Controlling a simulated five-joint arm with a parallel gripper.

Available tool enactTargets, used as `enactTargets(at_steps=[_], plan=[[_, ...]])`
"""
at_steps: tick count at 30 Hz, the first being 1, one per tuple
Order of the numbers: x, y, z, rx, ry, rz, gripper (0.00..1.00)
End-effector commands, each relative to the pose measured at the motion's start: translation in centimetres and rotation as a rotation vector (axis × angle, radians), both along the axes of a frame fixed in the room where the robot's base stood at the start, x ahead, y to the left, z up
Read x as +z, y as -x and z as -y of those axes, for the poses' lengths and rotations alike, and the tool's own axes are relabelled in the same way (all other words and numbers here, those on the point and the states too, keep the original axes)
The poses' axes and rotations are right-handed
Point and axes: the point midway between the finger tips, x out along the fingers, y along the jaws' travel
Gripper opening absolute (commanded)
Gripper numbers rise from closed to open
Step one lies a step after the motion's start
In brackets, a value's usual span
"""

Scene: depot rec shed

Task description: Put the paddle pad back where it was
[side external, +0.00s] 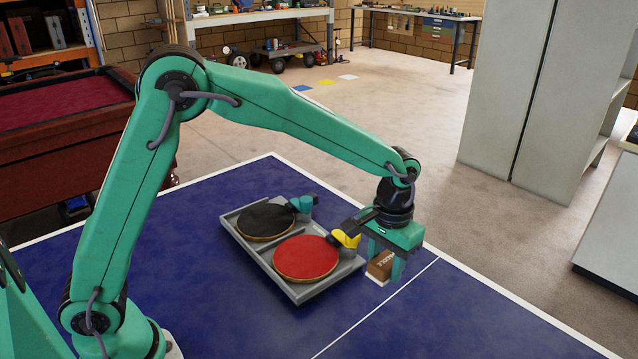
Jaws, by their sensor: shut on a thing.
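A small brown block with pale lettering, which looks like the paddle pad (379,266), is between the fingers of my gripper (384,270). My gripper points down and is shut on it, just right of the grey tray (317,293) on the blue table. A white patch shows at the block's lower edge; I cannot tell whether it belongs to the block or the table. I also cannot tell whether the block touches the table. The fingers hide part of the block.
The tray holds a black paddle (265,222) with a teal handle and a red paddle (306,257) with a yellow handle. The yellow handle is close to my gripper's left side. The blue table (210,310) is clear in front and to the right, with white lines.

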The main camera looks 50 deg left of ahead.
Motion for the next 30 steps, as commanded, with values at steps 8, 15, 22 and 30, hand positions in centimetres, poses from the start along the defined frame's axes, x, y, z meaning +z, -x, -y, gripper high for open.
enactTargets(at_steps=[8,15,22,30], plan=[[-0.1,1.4,4.3,-0.012,0.000,0.000,0.15],[-0.2,1.5,4.7,-0.011,0.000,0.000,0.15],[-1.1,0.5,3.7,-0.009,-0.001,-0.001,0.15],[-3.5,-2.4,0.8,-0.008,-0.001,-0.002,0.15]])
